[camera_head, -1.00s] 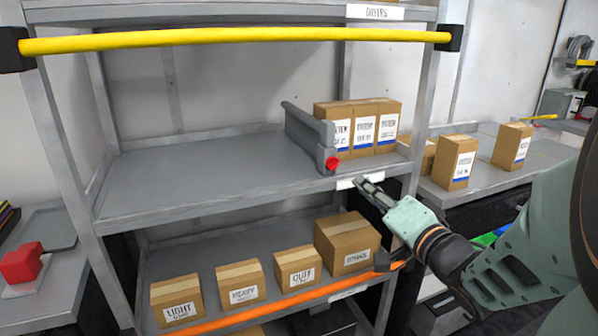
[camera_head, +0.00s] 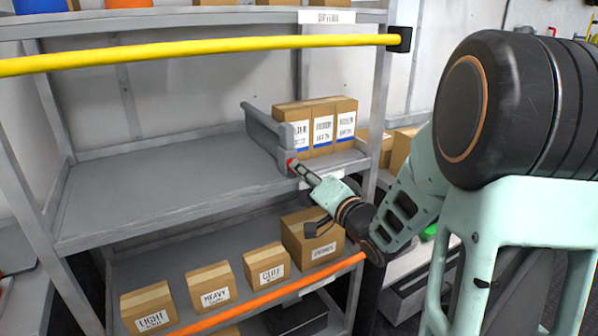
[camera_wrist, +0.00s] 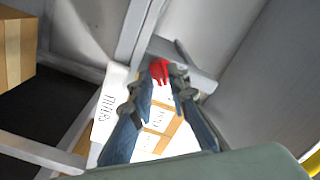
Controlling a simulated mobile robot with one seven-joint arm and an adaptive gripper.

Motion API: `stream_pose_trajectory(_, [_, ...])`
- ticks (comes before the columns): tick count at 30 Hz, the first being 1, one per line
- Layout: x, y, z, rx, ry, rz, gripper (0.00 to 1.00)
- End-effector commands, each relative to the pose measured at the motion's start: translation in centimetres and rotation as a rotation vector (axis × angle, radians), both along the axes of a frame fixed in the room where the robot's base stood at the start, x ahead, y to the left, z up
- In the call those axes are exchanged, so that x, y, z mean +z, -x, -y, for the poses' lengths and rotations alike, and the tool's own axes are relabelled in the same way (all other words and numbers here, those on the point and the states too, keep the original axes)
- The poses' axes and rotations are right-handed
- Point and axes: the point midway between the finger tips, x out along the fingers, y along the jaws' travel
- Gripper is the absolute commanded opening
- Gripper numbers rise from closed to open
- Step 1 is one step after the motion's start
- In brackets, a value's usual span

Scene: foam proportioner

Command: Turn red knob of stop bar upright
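The red knob (camera_head: 291,165) is at the front end of the grey stop bar (camera_head: 268,135) on the middle shelf. The bar runs from back to front, left of the standing boxes. My gripper (camera_head: 298,168) reaches up from the lower right, its fingertips at the knob and partly hiding it. In the wrist view the red knob (camera_wrist: 160,71) shows between the tips of my gripper (camera_wrist: 163,82). The fingers are apart with the knob in the gap; firm contact is not visible. The knob's exact turn is hard to make out.
Several labelled cartons (camera_head: 315,128) stand right of the bar. A yellow rail (camera_head: 200,47) crosses above the shelf. Below, several cartons (camera_head: 215,285) stand behind an orange rail (camera_head: 262,296). The shelf left of the bar (camera_head: 150,185) is bare.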

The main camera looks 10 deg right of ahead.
Motion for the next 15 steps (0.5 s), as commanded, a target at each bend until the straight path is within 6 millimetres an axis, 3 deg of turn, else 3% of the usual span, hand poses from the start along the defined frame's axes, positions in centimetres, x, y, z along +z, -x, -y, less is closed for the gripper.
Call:
stream_pose_trajectory(12, [0.01,-0.98,-0.30,-0.001,-0.001,-0.001,0.16])
stream_pose_trajectory(15, [0.01,-0.96,-0.29,-0.001,-0.001,-0.001,0.06])
